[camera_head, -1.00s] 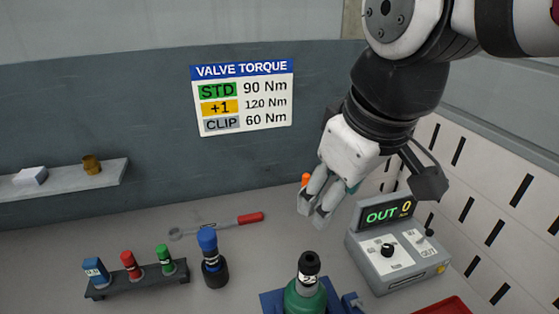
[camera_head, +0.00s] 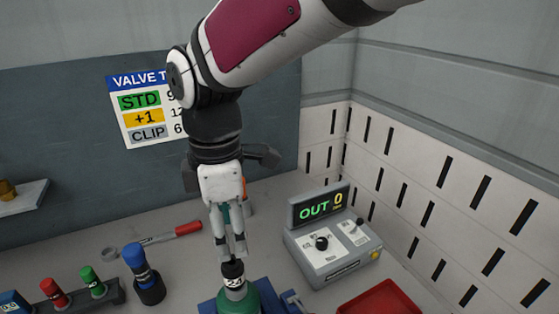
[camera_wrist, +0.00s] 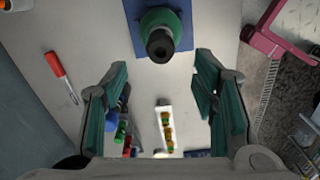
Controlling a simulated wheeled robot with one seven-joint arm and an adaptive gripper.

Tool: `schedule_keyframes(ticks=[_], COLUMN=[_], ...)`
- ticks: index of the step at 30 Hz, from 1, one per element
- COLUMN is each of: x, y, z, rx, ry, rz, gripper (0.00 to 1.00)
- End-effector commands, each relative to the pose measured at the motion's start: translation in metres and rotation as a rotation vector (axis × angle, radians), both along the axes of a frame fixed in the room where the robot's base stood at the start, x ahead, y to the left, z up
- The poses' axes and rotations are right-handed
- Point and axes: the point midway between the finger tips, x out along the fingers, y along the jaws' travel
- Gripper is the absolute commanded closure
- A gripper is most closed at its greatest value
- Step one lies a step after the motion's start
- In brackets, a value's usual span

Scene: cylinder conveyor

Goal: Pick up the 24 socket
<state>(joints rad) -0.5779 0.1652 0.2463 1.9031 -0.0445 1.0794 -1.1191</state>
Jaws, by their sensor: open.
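A black socket (camera_head: 234,271) with a white band of dark digits, which seem to read 24, sits upright on top of a green cylinder (camera_head: 240,304). The black top also shows in the wrist view (camera_wrist: 160,45), above the green shoulder (camera_wrist: 178,24). My gripper (camera_head: 232,256) points down directly above the socket in the head view, close to its top; whether it touches cannot be told. Its fingers (camera_wrist: 160,64) are spread wide with nothing between them in the wrist view. The socket lies beyond the fingertips there.
A blue clamp base (camera_head: 207,306) surrounds the cylinder. Left are a blue-topped black tool (camera_head: 143,271), red (camera_head: 51,291) and green (camera_head: 89,279) rack pieces, and a red-handled wrench (camera_head: 186,229). Right are a control box (camera_head: 333,257) showing OUT 0 and a red tray (camera_head: 385,300).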

Motion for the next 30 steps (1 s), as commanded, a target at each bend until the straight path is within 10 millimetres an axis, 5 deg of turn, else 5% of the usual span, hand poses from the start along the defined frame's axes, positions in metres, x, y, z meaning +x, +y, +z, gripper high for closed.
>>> schedule_keyframes(ticks=[7, 24, 30], x=[-0.001, -0.003, -0.002], y=[-0.001, 0.001, 0.001], z=[-0.043, -0.101, -0.106], rx=[-0.003, -0.002, 0.001], ry=[0.002, 0.001, -0.002], rz=[-0.002, -0.004, -0.004], gripper=[0.47, 0.47, 0.47])
